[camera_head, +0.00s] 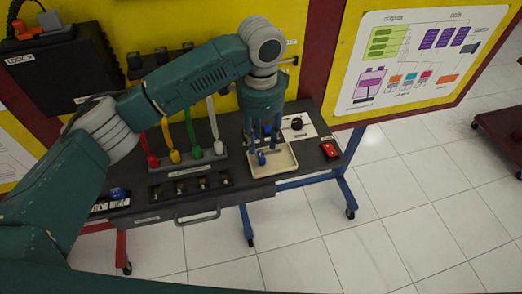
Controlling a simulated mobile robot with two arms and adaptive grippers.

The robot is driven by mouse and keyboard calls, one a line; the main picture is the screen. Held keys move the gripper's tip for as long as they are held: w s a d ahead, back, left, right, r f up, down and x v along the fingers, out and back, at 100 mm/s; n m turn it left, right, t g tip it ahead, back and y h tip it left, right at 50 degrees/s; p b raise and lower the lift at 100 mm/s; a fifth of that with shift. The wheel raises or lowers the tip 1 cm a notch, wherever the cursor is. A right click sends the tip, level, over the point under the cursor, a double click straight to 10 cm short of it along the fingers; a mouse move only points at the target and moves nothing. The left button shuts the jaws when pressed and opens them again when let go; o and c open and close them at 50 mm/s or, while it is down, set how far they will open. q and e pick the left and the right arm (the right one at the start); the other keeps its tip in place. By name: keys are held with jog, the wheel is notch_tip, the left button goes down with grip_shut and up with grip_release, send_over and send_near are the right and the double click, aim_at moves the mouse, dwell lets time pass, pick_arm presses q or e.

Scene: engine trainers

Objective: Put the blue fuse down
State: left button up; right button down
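My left gripper (264,148) points down over a small cream tray (284,162) on the dark workbench. Its two blue-grey fingers look spread apart. A small blue piece, which looks like the blue fuse (261,159), is in the tray area just below the fingertips. The fingers partly cover the view there, and I cannot tell whether they touch it. My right gripper is not in view.
Red, yellow and green levers (174,156) stand left of the tray. A red switch (329,150) and a black knob (297,123) are to the right. Another blue piece (118,193) is at the bench's left. Yellow panels rise behind.

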aim_at(261, 153)
pick_arm(q)
notch_tip(261, 153, up, 6)
jog(key=b, duration=0.1)
jog(key=shift+r, duration=0.15)
dwell(0.4)
